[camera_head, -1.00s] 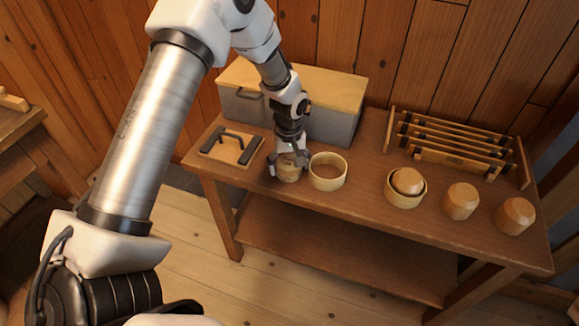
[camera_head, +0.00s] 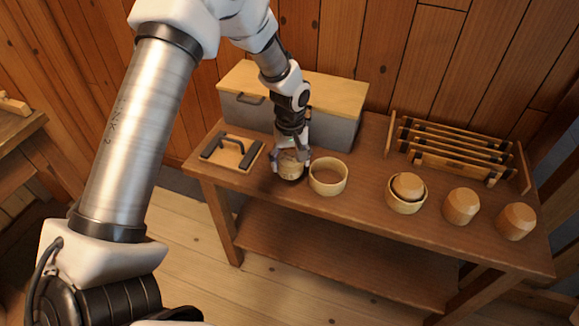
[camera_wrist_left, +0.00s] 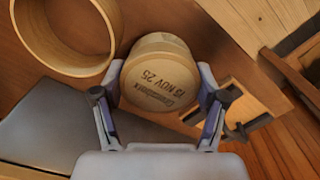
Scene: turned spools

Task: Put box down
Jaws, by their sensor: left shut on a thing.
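The box (camera_head: 292,167) is a small round pale wooden pot. In the left wrist view its flat end (camera_wrist_left: 160,85) faces the camera and bears dark lettering with "NOV 25". My left gripper (camera_head: 291,163) is shut on it, with one finger on each side, as the left wrist view also shows (camera_wrist_left: 162,98). A dark shadow lies under the box, which seems a little above the workbench top (camera_head: 365,206). The exact gap cannot be told. My right gripper is not in view.
An open round wooden ring (camera_head: 328,189) stands just right of the box. A handled board (camera_head: 226,158) lies left, and a grey chest (camera_head: 335,132) stands behind. Further right are a nested pot (camera_head: 407,184), two pots (camera_head: 461,205) (camera_head: 516,221) and a slatted rack (camera_head: 455,150).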

